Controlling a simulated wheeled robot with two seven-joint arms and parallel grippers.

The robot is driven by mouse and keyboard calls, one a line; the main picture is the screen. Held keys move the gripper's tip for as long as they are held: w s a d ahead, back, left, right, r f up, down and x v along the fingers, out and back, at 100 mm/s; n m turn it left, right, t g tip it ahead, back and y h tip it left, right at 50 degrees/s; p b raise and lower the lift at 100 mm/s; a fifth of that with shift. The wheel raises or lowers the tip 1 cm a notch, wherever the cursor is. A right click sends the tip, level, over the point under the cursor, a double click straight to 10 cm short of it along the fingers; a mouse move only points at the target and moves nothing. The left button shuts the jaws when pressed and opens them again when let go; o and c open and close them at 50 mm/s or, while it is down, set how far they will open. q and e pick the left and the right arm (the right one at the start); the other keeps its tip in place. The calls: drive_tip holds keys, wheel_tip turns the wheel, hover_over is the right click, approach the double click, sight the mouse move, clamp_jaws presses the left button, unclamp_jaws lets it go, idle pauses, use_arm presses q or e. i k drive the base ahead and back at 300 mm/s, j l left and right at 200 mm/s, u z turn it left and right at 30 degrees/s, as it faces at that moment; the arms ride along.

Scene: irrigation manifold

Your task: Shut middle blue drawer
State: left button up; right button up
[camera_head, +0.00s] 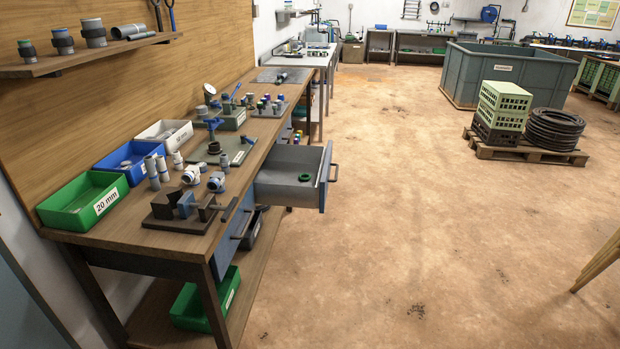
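The middle blue drawer (325,182) stands pulled out from the right side of the wooden workbench, well past the bench edge. Its front panel is blue with a grey bar handle (334,173). The inside is grey and holds a green ring (304,177). Another blue drawer front (236,229) with a handle, nearer to me, sits flush under the bench top. Part of a further drawer front behind the open one is mostly hidden. Neither of my grippers is in view.
The workbench (120,232) carries a vise (184,205), pipe fittings, and green, blue and white bins. The floor (400,230) right of the open drawer is clear. A pallet (527,152) with crates and coiled hose stands farther off; a wooden leg (597,262) shows at right.

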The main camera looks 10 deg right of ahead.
sight(276, 182)
drive_tip(key=l, duration=1.2)
drive_tip(key=i+l+u, duration=0.1)
drive_tip(key=u, duration=0.25)
drive_tip(key=i+l+u, duration=0.15)
drive_tip(key=i+u, duration=0.25)
drive_tip(key=k, duration=0.1)
